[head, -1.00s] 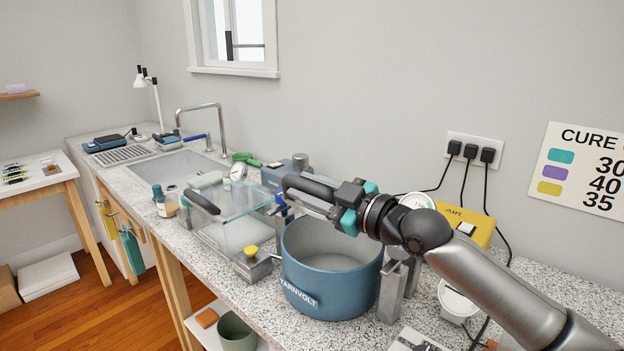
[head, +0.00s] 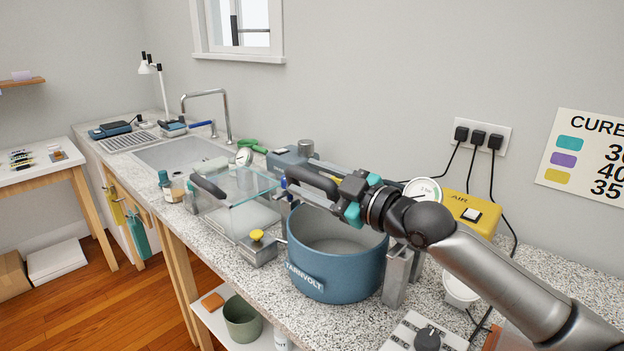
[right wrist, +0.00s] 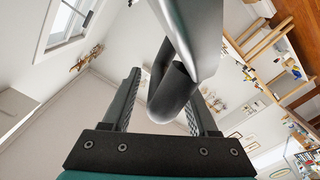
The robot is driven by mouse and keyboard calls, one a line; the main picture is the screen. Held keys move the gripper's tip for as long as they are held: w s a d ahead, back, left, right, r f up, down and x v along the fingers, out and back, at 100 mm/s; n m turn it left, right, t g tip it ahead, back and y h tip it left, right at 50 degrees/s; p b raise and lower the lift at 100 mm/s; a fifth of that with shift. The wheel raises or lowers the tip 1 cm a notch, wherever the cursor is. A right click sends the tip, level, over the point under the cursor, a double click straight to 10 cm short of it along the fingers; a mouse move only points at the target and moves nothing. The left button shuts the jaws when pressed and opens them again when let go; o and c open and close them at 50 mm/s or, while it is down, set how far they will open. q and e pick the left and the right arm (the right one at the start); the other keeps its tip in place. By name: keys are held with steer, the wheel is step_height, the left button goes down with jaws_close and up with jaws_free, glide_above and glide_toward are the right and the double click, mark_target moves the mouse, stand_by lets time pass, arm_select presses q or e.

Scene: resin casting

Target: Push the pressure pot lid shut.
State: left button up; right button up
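The blue pressure pot (head: 335,278) stands on the speckled counter with its mouth uncovered and its pale inner floor showing. A grey upright bracket (head: 396,278) is at its right side. My right gripper (head: 312,188) is above the pot's rear rim, pointing left. In the right wrist view its two dark fingers (right wrist: 160,95) are spread apart. A thick grey tube-like handle (right wrist: 172,95) on a flat grey piece (right wrist: 205,35) lies between them, with a gap at the left finger. I cannot tell whether this is the lid; my arm hides the area behind. My left gripper is out of view.
Left of the pot stand a glass-topped chamber (head: 237,182) and a metal block with a yellow knob (head: 257,236). A pressure gauge (head: 425,189) and a yellow air unit (head: 470,213) are behind my arm. A control box with a dark dial (head: 427,339) is front right.

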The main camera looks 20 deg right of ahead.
steer(key=shift+s, duration=0.1)
steer(key=v, duration=1.2)
steer(key=shift+d+p, duration=0.15)
steer(key=shift+p, duration=0.25)
stand_by(1.2)
steer(key=shift+s, duration=0.2)
steer(key=shift+s+d, duration=0.15)
steer(key=shift+d, duration=0.05)
steer(key=shift+s+d+p, duration=0.15)
steer(key=shift+s+p, duration=0.15)
steer(key=shift+p, duration=0.05)
steer(key=shift+s+d+p, duration=0.35)
steer(key=shift+s, duration=0.25)
stand_by(0.3)
